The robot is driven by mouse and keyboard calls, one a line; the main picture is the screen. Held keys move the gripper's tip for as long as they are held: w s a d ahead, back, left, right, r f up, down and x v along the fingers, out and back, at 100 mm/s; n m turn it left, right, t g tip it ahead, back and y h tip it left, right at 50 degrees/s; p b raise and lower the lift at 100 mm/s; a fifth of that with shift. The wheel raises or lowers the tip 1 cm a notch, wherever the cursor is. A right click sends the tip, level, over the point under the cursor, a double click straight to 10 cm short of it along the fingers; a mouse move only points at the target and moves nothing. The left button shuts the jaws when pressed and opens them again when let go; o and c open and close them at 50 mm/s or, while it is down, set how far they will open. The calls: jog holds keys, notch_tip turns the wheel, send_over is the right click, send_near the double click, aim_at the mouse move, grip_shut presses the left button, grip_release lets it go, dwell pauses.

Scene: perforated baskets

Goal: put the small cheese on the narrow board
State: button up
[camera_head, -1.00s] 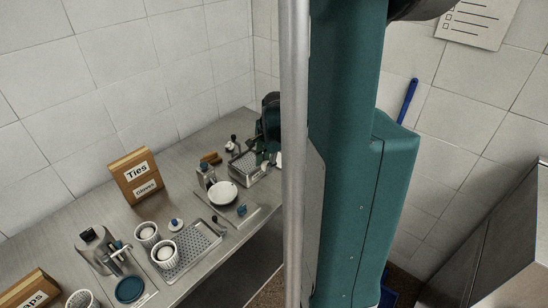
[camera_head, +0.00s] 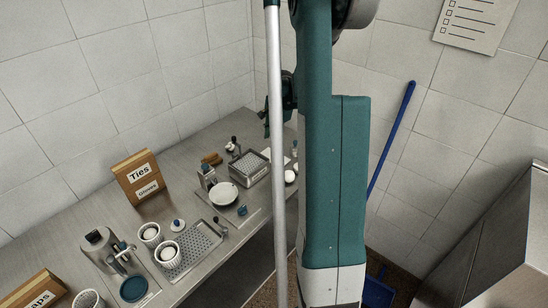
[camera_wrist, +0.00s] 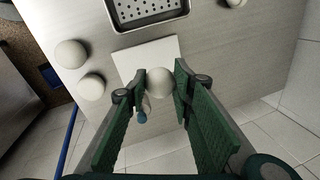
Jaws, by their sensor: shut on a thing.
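In the wrist view, my gripper (camera_wrist: 159,84) is shut on a small round white cheese (camera_wrist: 160,79), which sits between the two green fingertips. A plain pale board (camera_wrist: 150,56) lies on the counter behind and below the held cheese; the gap between them cannot be judged. Two other round white cheeses, one upper (camera_wrist: 70,53) and one lower (camera_wrist: 91,87), lie left of the board. In the head view my gripper (camera_head: 272,122) is partly hidden by my arm and the pole, above the counter's far end. A white cheese (camera_head: 289,177) shows near the counter's edge there.
A perforated metal basket (camera_wrist: 148,10) stands just beyond the board. A small white-and-blue object (camera_wrist: 142,116) shows below the board. In the head view, a white bowl (camera_head: 223,192), perforated tray (camera_head: 205,237) and Ties box (camera_head: 137,176) stand further along the counter.

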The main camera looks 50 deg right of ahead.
jog(key=shift+w+d, duration=0.15)
jog(key=shift+d, duration=0.15)
jog(key=shift+f, duration=0.1)
send_over(273, 157)
jog(key=shift+s+a+f, duration=0.1)
jog(key=shift+s+f, duration=0.1)
jog(key=shift+f, duration=1.35)
jog(key=shift+s+f, duration=0.2)
jog(key=shift+f, duration=1.35)
jog(key=shift+f, duration=0.15)
jog(key=shift+s+x, duration=0.2)
jog(key=shift+x, duration=0.65)
jog(key=shift+s+x, duration=0.15)
jog(key=shift+x, duration=0.65)
jog(key=shift+a+f, duration=0.1)
jog(key=shift+f, duration=0.15)
jog(key=o, duration=0.4)
jog(key=shift+b, duration=0.3)
jog(key=o, duration=0.4)
